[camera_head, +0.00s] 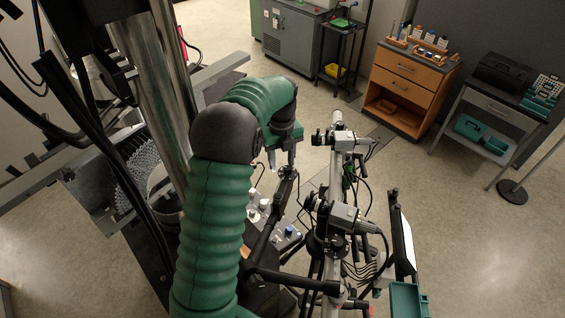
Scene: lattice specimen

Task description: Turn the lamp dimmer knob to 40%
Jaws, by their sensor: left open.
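A dark control panel (277,240) with several small knobs lies below the middle of the view, partly hidden behind my green left arm and a black bar. Pale knobs (253,216) sit on its left part and a blue knob (289,230) on its right part. I cannot tell which knob is the lamp dimmer, and no scale or marking is readable. My left gripper (281,160) is open and points down, above and beyond the panel in the picture. It is apart from the knobs, with nothing seen between its fingers. My right gripper is not in view.
A rig with camera-like devices (344,215) and cables stands close on the right of the panel. A metal column (160,80) and dark cables crowd the left. A wooden drawer cabinet (405,85) and a grey cart (480,112) stand farther back, with open floor in front.

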